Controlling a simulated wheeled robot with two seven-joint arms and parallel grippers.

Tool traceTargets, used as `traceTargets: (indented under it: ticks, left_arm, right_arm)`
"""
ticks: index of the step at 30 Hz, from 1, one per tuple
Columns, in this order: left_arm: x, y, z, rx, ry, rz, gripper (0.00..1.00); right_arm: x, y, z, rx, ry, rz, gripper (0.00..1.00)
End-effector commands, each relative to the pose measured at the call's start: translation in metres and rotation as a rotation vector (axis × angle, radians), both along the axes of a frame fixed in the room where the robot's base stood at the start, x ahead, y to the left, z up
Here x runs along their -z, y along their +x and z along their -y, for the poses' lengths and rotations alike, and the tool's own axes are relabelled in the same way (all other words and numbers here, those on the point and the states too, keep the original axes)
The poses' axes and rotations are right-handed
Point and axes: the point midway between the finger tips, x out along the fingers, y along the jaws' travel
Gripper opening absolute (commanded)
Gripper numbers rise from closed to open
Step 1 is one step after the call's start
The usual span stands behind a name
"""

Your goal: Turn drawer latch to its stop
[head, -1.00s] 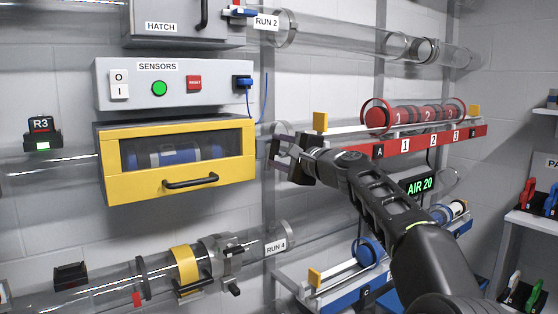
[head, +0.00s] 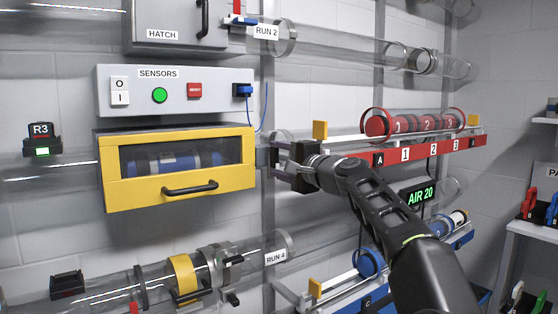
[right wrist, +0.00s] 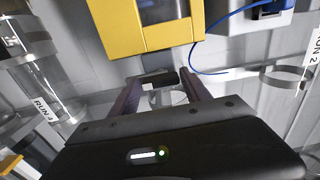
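The drawer is a yellow front (head: 130,190) with a window, a black bar handle (head: 190,187) and a blue cylinder behind the glass. Its yellow corner also shows at the top of the right wrist view (right wrist: 120,40). My right gripper (head: 278,160) is just right of the drawer's right edge. In the right wrist view its two fingers (right wrist: 160,84) are apart. A small dark bar (right wrist: 158,77) shows between the fingertips; it may be the latch, and I cannot tell whether they touch it. No latch shows clearly in the head view. My left gripper is out of view.
A grey sensor box (head: 175,92) with a blue plug and cable (head: 244,90) sits above the drawer. A red rack (head: 420,150) with red cylinders is to the right, close to my right arm. Clear tubes run above and below.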

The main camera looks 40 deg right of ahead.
Motion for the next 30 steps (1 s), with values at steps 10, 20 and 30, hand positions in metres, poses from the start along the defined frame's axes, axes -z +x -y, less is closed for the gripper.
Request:
traceTargets:
  ticks: [10, 20, 30]
  left_arm:
    - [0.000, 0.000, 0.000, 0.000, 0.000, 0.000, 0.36]
    - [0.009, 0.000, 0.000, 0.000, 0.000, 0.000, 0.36]
    - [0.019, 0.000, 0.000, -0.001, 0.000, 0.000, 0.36]
  right_arm:
    - [-0.001, 0.000, 0.000, 0.001, 0.003, 0.002, 0.71]
    - [0.001, -0.023, 0.000, 0.003, 0.003, 0.003, 0.71]
    - [0.000, -0.073, -0.001, 0.002, 0.003, 0.002, 0.71]
